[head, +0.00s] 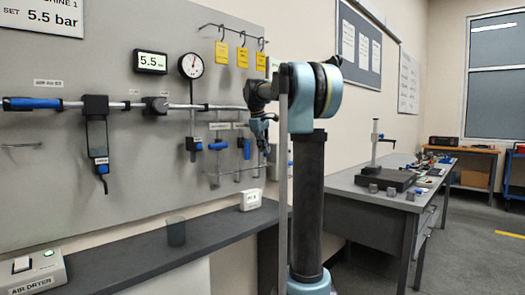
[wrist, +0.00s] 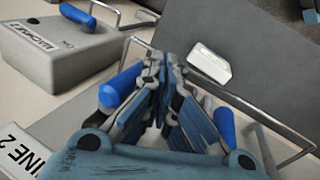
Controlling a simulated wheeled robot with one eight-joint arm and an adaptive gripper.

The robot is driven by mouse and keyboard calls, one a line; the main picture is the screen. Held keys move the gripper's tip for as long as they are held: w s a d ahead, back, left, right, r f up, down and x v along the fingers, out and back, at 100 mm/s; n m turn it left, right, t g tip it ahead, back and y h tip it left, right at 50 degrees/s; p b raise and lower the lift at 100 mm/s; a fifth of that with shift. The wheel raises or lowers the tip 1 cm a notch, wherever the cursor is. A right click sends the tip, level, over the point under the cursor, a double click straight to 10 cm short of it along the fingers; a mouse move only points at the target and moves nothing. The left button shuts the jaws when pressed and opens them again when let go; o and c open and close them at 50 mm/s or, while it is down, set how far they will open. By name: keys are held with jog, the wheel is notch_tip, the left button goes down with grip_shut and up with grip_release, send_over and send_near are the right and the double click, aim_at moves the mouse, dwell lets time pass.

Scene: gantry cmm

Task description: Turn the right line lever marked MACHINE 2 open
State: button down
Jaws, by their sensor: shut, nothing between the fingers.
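In the head view, two small blue-handled levers sit on the drop lines of the grey panel, under small labels too small to read. The left lever (head: 218,146) lies about level. The right line lever (head: 247,149) appears to hang upright. My gripper (head: 264,143) is just right of that right lever, close to the panel. In the wrist view, my gripper (wrist: 170,115) has its fingers together and empty. A blue handle (wrist: 121,88) is beside the fingers on the left, near a label (wrist: 20,152) ending in "INE 2". I cannot tell whether they touch.
A blue piece (wrist: 225,128) shows right of the fingers. Wire loops surround the gripper. A grey box (wrist: 55,50) is at upper left. A bench (head: 380,205) stands right.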

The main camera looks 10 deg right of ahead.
jog(key=shift+w+d+f, duration=0.15)
jog(key=shift+w+d, duration=0.15)
dwell(0.4)
jog(key=s+a+r, duration=0.6)
jog(key=r, duration=0.3)
jog(key=s+d+f+m+y, duration=0.1)
jog(key=s+f+m, duration=0.3)
jog(key=s+f, duration=1.6)
jog(key=s+d+f+m+y, duration=0.1)
jog(key=s+d+f+m, duration=0.2)
jog(key=s+f, duration=1.7)
notch_tip(320, 180, down, 5)
jog(key=shift+f+m+g+y, duration=0.2)
jog(key=shift+m+g+y, duration=0.15)
jog(key=shift+m, duration=0.55)
